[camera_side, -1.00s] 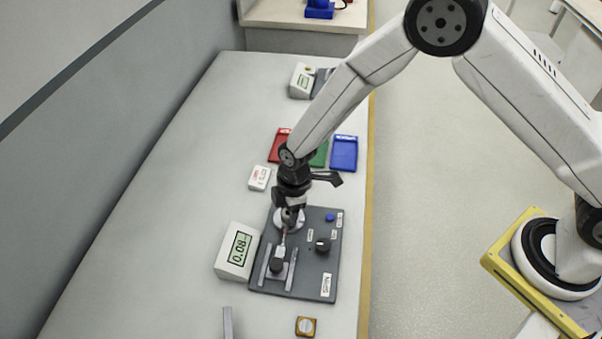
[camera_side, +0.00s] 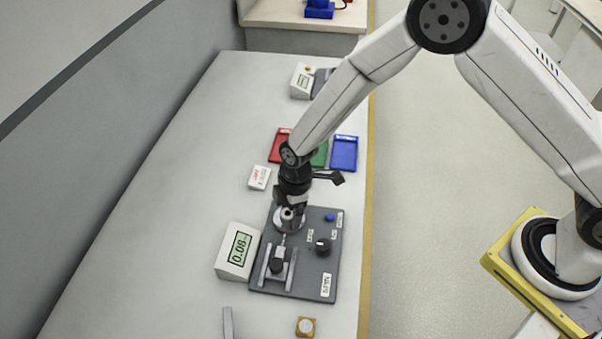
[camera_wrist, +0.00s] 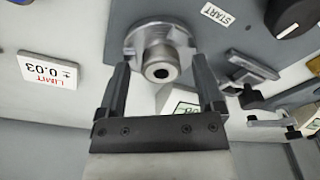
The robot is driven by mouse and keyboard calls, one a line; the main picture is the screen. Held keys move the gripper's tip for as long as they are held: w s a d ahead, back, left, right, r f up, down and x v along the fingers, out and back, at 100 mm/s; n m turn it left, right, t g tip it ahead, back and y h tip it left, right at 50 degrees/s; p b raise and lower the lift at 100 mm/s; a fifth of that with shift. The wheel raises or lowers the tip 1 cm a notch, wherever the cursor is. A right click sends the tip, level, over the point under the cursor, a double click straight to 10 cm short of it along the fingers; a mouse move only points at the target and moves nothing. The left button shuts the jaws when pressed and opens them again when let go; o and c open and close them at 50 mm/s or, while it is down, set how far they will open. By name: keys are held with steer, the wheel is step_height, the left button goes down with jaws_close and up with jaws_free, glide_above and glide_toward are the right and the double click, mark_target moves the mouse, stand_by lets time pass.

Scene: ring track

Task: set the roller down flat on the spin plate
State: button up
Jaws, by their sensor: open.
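The roller (camera_wrist: 158,62) is a grey metal ring with a dark central hole. In the wrist view it sits on the round metal spin plate (camera_wrist: 133,38), its hole facing the camera, and it looks flat there. My gripper (camera_wrist: 161,66) is open, with one finger on each side of the roller and a visible gap to each. In the side view the roller (camera_side: 287,215) stands on the spin plate (camera_side: 281,226), just below my gripper (camera_side: 289,204). The far side of the roller is hidden.
The dark fixture board (camera_side: 315,275) carries a slide with rails (camera_side: 278,266), a black knob (camera_side: 323,246) and a blue button (camera_side: 330,217). A readout showing 0.08 (camera_side: 238,252) stands at its left. A limit card (camera_side: 259,178) and coloured trays (camera_side: 344,153) lie behind.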

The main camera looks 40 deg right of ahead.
step_height(320, 180, up, 12)
steer(key=d, duration=0.1)
steer(key=shift+s, duration=0.15)
stand_by(0.4)
steer(key=shift+d, duration=0.1)
stand_by(0.4)
steer(key=s+d+r+m+t, duration=0.1)
steer(key=s+d+r+m, duration=0.1)
steer(key=s+d+m, duration=0.4)
steer(key=s+d+r+m+t+h, duration=0.1)
steer(key=s+d+r+m, duration=0.2)
steer(key=s+d+m, duration=0.4)
steer(key=d+m, duration=0.2)
steer(key=d, duration=0.5)
steer(key=shift+r, duration=0.15)
